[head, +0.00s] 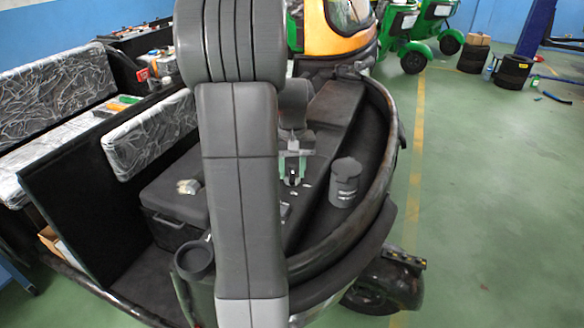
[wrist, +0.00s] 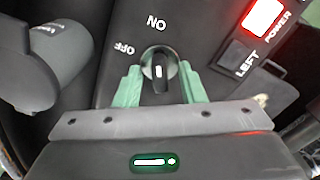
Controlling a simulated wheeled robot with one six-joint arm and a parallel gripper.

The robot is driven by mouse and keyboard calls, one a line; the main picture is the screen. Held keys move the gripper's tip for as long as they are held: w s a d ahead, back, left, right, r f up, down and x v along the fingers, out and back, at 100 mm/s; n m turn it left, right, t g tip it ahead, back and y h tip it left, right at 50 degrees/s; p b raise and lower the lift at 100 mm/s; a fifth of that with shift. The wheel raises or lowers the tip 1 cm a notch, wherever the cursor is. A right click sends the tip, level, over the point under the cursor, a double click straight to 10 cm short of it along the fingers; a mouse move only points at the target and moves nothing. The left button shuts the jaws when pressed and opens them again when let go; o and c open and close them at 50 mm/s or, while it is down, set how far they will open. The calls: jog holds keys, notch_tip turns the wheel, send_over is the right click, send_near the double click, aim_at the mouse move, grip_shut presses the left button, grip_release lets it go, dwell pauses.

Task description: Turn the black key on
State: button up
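The black key (wrist: 159,70) sits on a round base in a dark panel (wrist: 115,70) in the wrist view. Its grip points down in the picture and bears a white mark. Upside-down "ON" and "OFF" labels lie above it and to its upper left. My gripper (wrist: 160,82) has one green finger on each side of the key, with a gap between each finger and the key's grip. It is open. In the head view my gripper (head: 292,168) is low over the dark console; the key cannot be made out there.
A dark grey cylinder (head: 345,181) stands right of my gripper; a similar one (wrist: 48,65) shows at left in the wrist view. A lit red POWER switch (wrist: 263,17) and a LEFT label are at upper right there. A curved black rim (head: 395,140) encloses the console.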

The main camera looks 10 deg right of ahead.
aim_at(292, 170)
notch_tip(292, 170, up, 14)
jog(key=shift+b, duration=0.3)
jog(key=shift+f, duration=0.25)
notch_tip(292, 170, down, 14)
jog(key=shift+r+p, duration=0.2)
jog(key=shift+p, duration=0.1)
dwell(0.3)
